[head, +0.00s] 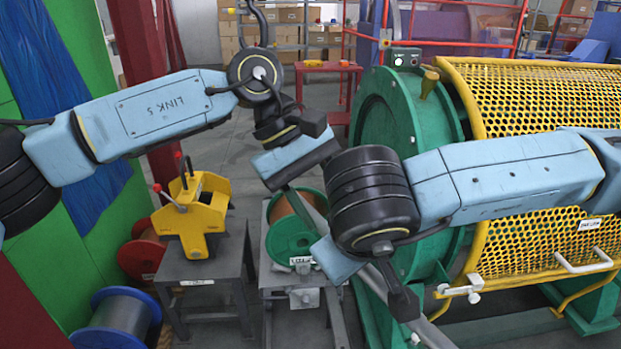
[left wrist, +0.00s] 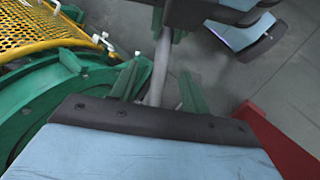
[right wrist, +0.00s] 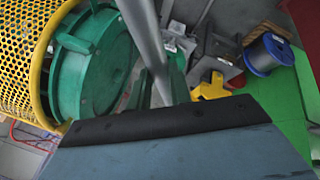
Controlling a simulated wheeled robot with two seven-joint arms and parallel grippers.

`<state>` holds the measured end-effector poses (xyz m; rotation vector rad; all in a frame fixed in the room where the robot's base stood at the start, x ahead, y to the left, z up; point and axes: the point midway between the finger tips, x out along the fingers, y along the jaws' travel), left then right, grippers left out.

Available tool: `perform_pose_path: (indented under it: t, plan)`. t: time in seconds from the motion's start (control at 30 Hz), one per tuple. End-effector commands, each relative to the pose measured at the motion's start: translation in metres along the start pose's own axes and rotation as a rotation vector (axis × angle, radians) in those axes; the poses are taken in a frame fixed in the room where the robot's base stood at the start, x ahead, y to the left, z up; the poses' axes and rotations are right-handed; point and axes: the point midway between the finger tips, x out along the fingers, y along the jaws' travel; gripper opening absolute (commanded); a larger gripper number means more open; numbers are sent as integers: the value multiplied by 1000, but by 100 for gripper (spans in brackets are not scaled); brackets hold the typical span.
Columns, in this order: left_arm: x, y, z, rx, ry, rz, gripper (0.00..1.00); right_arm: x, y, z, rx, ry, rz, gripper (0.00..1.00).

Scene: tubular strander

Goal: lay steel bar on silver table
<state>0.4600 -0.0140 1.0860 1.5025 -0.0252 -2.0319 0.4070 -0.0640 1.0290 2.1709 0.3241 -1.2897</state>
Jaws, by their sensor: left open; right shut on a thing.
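A long grey steel bar (head: 313,222) slants from the middle of the head view down to the right, partly hidden behind my right arm. In the right wrist view my right gripper (right wrist: 158,88) is shut on the bar (right wrist: 146,38). In the left wrist view my left gripper (left wrist: 159,88) is open, with its green fingers on either side of the bar (left wrist: 160,68); I cannot tell whether they touch it. Two grey metal tables stand below, one on the left (head: 236,262) and one in the middle (head: 270,279); I cannot tell which is the silver one.
A yellow device (head: 203,215) stands on the left table. A green spool (head: 287,238) is at the middle table. The green machine drum (head: 372,105) and yellow mesh guard (head: 545,95) fill the right. A blue-rimmed spool (head: 118,318) stands on the floor at left.

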Motion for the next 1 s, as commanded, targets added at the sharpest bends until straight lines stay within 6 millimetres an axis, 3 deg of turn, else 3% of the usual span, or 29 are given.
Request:
perform_pose_path:
  t: [0.2,0.4,0.83,1.0]
  plan:
    - [43,0,0,0,-1,-1,46,-1,1,-1,2,4,1,0]
    - [68,0,0,-1,-1,0,46,-1,1,-1,1,4,1,0]
    - [78,1,0,-1,1,2,46,-1,1,-1,1,4,1,0]
    - [78,1,0,-1,1,2,25,-1,1,-1,1,4,1,0]
